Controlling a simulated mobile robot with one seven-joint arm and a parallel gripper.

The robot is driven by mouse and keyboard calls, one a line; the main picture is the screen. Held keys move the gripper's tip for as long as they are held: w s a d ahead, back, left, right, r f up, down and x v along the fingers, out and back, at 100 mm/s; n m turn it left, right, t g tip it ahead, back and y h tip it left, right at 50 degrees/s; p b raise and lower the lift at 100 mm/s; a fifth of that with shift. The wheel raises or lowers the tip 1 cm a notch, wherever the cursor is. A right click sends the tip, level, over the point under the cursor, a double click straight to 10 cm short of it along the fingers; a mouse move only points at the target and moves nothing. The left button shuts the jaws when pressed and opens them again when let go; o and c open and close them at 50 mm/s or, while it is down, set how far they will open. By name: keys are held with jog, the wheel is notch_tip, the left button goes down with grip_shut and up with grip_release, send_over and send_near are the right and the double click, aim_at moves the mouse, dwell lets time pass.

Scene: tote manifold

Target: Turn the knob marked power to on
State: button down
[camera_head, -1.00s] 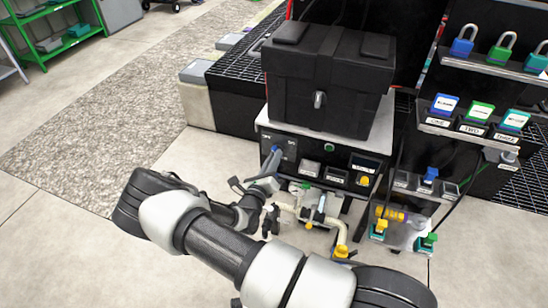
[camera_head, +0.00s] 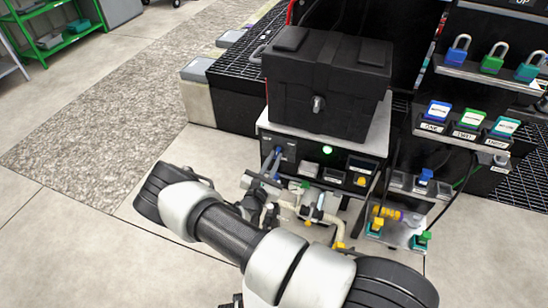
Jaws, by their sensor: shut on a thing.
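The black control panel (camera_head: 340,163) is on the front of the stand under the black box. At its left end is a knob with a blue handle (camera_head: 276,156), under small white lettering too small to read. My gripper (camera_head: 270,175) reaches it from below and appears shut on the handle; the fingertips are small and partly hidden by my wrist. A round green lamp (camera_head: 327,149) to the right of the knob glows brightly.
The black box (camera_head: 328,82) sits on the stand above the panel. Pale pipes and valves (camera_head: 315,212) are close below the panel. A rack with padlocks (camera_head: 491,58) and labelled blocks is at right. Open floor (camera_head: 70,245) lies at left.

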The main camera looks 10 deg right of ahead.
jog(key=m+p, duration=0.1)
jog(key=m, duration=0.5)
jog(key=shift+f+p, duration=0.1)
jog(key=shift+p, duration=0.2)
jog(key=shift+a+m, duration=0.1)
jog(key=shift+m, duration=0.2)
jog(key=c, duration=1.8)
grip_release()
jog(key=shift+s, duration=0.1)
jog(key=p+v, duration=0.1)
jog(key=v, duration=1.6)
jog(key=shift+s+a, duration=0.1)
